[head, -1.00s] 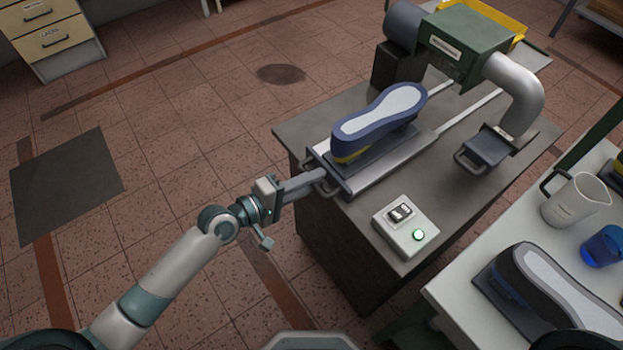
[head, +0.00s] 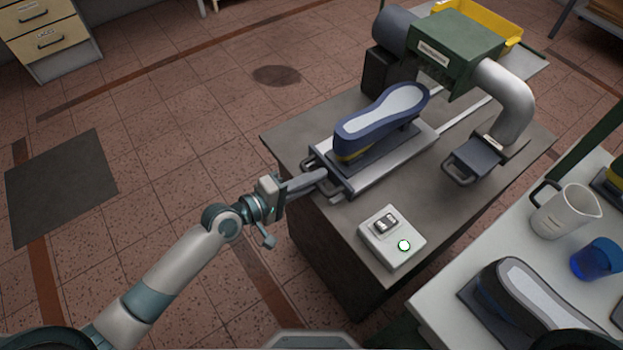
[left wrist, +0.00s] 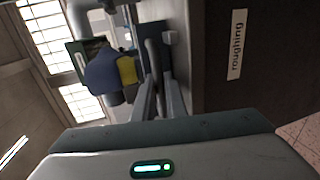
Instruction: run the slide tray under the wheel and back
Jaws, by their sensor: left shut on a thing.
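The slide tray (head: 362,184) lies on rails on the bench and carries a blue shoe last (head: 365,128) with a grey sole facing up and a yellow patch at its near end. My left gripper (head: 322,175) is shut on the tray's handle at the near left end. In the left wrist view the fingers (left wrist: 158,92) reach the handle, beside the blue and yellow last (left wrist: 108,70). The green machine (head: 458,45) stands over the far end of the rails. The wheel cannot be made out. The last is still short of the machine. My right gripper is not in view.
A switch box (head: 392,238) with a lit green button sits on the bench's front. A grey duct (head: 512,100) ends in a handled box (head: 474,160). At right, a white table (head: 445,300) holds a dark last (head: 535,305), jug (head: 566,210) and blue cup (head: 596,259).

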